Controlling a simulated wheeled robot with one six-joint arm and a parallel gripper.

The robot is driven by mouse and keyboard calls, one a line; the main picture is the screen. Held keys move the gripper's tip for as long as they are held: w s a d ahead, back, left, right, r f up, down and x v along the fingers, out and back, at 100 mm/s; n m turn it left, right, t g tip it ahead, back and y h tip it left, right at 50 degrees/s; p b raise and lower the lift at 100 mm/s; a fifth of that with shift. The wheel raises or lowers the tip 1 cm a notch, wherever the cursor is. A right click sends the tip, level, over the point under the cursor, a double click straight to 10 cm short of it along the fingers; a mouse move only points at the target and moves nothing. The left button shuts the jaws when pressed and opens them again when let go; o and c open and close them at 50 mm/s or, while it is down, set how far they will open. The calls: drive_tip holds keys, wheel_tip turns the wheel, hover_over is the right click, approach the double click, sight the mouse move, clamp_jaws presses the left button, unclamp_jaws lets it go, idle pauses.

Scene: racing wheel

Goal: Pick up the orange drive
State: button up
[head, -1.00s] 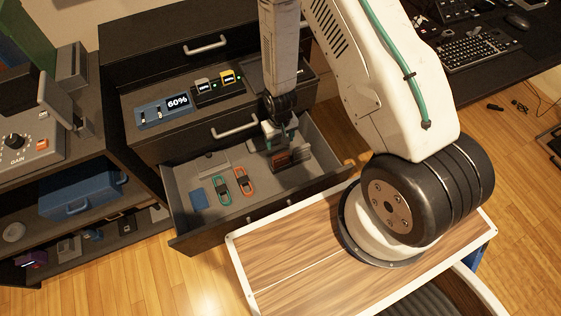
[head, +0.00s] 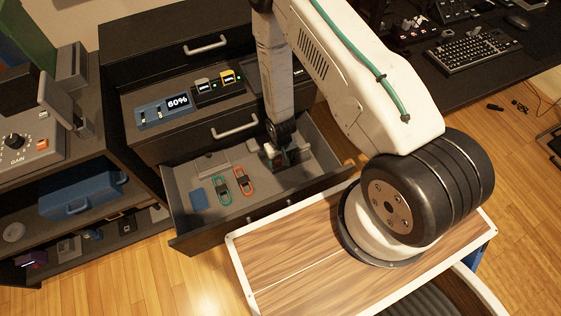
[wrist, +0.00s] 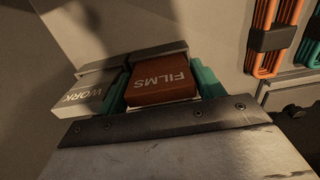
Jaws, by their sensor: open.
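The orange drive (wrist: 164,80), labelled FILMS, is in the wrist view, standing in a dark grey holder. A white drive (wrist: 90,97), labelled WORK, stands to its left in the same row. My gripper (wrist: 162,88) is open, with one teal finger on each side of the orange drive. I cannot tell whether the fingers touch it. In the head view my gripper (head: 283,156) is down inside the open drawer (head: 180,215) and hides most of the drives.
A teal-green cable bundle (head: 222,190) and an orange one (head: 243,182) lie in the drawer, left of my gripper. A blue square (head: 199,199) lies near the drawer's left side. The drawer walls surround my gripper. Closed drawers rise behind.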

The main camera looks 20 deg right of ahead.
drive_tip(key=c, duration=0.7)
